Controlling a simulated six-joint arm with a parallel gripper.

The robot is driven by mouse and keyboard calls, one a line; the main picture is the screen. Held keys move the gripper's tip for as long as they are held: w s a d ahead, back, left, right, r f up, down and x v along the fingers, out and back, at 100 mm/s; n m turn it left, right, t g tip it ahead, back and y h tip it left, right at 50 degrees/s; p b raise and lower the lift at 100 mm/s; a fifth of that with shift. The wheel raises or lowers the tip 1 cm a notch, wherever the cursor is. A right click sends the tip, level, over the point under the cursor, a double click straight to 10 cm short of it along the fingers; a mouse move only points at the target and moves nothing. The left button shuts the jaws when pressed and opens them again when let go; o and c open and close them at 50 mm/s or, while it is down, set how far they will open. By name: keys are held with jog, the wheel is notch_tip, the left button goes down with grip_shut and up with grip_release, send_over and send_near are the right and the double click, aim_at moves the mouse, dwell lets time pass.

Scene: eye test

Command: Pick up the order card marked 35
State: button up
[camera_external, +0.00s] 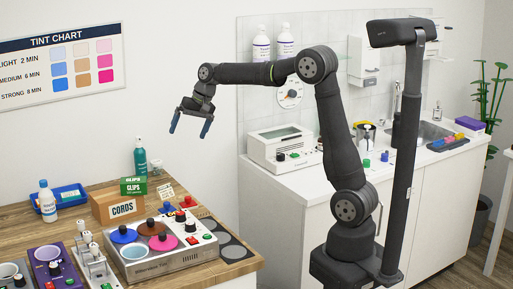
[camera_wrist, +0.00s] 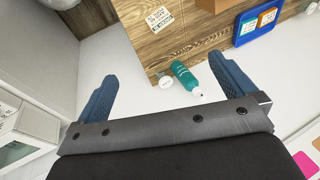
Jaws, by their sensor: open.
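A small white card (camera_wrist: 158,19) with dark print lies on the wooden counter in the wrist view, near the top. Its print is too small to read surely, so I cannot confirm the number 35. What looks like the same card (camera_external: 165,191) shows beside the green clips box in the external view. My gripper (camera_external: 191,125) is open and empty, high above the counter, its two blue fingers pointing down. In the wrist view my gripper (camera_wrist: 161,67) has its fingers spread wide, with the card beyond their tips.
A teal bottle (camera_external: 140,157) and a small white jar (camera_external: 156,167) stand near the counter's back edge. The green clips box (camera_external: 133,186), a cords box (camera_external: 118,208), a blue tray (camera_external: 70,195) and a device with coloured bowls (camera_external: 150,262) crowd the counter.

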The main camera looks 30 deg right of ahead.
aim_at(164, 186)
jog(key=c, duration=0.4)
jog(key=shift+c, duration=0.2)
jog(key=a+f+n+t+h, duration=0.2)
jog(key=a+f+n+h, duration=0.1)
jog(key=a+f, duration=0.45)
jog(key=x, duration=1.6)
jog(key=shift+s, duration=0.15)
